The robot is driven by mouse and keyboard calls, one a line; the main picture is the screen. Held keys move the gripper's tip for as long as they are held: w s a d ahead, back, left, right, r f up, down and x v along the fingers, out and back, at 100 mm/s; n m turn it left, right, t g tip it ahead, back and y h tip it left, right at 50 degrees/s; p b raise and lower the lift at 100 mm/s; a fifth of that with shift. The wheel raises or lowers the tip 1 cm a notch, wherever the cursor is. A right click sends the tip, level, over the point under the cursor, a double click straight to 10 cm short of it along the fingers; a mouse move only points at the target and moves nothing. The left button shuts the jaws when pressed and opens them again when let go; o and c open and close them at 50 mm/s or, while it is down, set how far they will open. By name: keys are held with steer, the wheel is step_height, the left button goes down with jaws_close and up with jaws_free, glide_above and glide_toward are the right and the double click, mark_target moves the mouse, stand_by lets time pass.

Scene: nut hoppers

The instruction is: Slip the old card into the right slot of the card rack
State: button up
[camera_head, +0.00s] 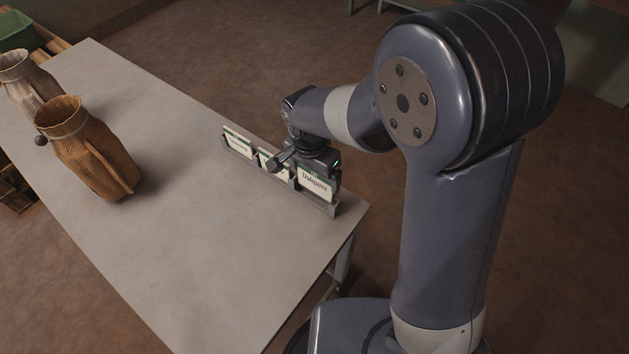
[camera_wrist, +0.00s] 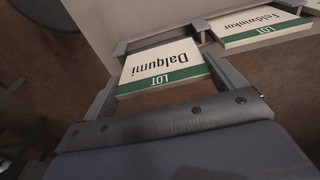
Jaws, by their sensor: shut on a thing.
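My gripper (camera_wrist: 163,72) is shut on a white card with a green LOT band, labelled Dalqumi (camera_head: 314,184); the card also shows in the wrist view (camera_wrist: 160,65), with a finger at each side. The card rack (camera_head: 324,207) is a low grey holder along the table edge. The held card is at its right slot, its lower edge close to the rack's rail. I cannot tell whether it is fully seated. A Feldwinkor card (camera_wrist: 258,27) stands in the middle slot, and another card (camera_head: 238,143) stands in the left slot.
An orange-brown ribbed vessel (camera_head: 90,150) and a paler one (camera_head: 25,80) stand at the table's left. A dark ball (camera_head: 41,140) shows beside them. The middle of the grey table (camera_head: 210,230) is clear.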

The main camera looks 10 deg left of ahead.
mark_target(315, 179)
steer(key=shift+f, duration=1.8)
steer(key=shift+f, duration=0.1)
steer(key=shift+f+b, duration=0.15)
steer(key=shift+b, duration=0.15)
steer(key=o, duration=0.7)
step_height(315, 179, up, 12)
steer(key=s+p, duration=0.1)
steer(key=shift+s+a+r, duration=0.15)
steer(key=shift+a+r, duration=0.1)
steer(key=shift+a, duration=0.1)
steer(key=shift+f, duration=0.1)
